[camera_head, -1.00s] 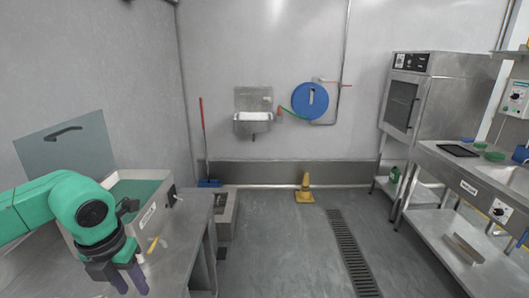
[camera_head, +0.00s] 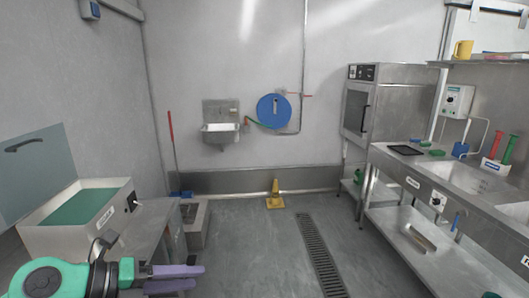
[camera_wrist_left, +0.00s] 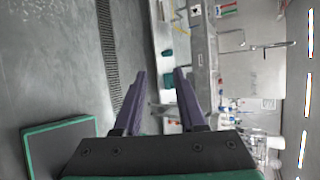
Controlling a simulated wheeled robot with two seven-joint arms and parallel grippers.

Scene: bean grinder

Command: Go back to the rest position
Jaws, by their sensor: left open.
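My left gripper (camera_head: 178,279) shows at the bottom left of the head view, beside the steel table. Its two purple fingers point to the right and nothing is between them. In the left wrist view the same gripper (camera_wrist_left: 160,85) has its fingers apart, with the room seen between them. My right gripper is not in the head view.
A yellow cone (camera_head: 275,195) stands on the floor. Steel sinks and a bench (camera_head: 430,170) line the right. The middle floor is clear.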

